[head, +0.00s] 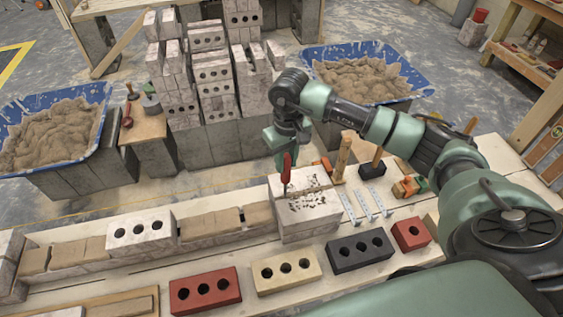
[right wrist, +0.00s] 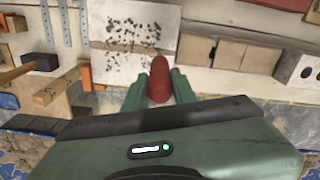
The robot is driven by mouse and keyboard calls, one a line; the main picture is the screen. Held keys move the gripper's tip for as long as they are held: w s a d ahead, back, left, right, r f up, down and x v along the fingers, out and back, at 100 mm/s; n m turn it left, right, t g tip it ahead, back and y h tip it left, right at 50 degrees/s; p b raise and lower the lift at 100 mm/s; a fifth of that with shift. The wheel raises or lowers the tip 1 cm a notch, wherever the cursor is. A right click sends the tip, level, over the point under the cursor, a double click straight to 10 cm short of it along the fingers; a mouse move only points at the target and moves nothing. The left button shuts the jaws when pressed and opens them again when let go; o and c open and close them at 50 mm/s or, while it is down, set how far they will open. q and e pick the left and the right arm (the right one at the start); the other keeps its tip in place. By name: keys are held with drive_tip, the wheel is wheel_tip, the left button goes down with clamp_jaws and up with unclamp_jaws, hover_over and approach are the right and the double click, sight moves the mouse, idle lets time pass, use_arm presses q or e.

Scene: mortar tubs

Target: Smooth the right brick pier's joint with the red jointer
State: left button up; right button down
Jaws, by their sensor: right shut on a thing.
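My right gripper (head: 284,150) is shut on the red jointer (head: 287,169), which hangs upright over the far left part of the right brick pier (head: 312,226). The jointer's tip is close to the pier; I cannot tell whether it touches. My left gripper is in no view.
Red (head: 205,290), cream (head: 286,271) and black (head: 359,252) bricks line the bench front. Metal strips (head: 362,204) and wooden tools lie right of the pier. Blue mortar tubs stand at left (head: 107,97) and back right (head: 422,83), with brick stacks (head: 211,73) between.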

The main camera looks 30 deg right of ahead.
drive_tip(key=shift+s+d+b, duration=2)
drive_tip(key=shift+d+b, duration=0.9)
drive_tip(key=shift+d, duration=4.65)
drive_tip(key=w+a+r+p, duration=0.1)
drive_tip(key=a+r+p, duration=0.2)
drive_tip(key=r, duration=0.3)
drive_tip(key=shift+a+p, duration=0.4)
drive_tip(key=shift+p, duration=0.05)
drive_tip(key=shift+d, duration=0.1)
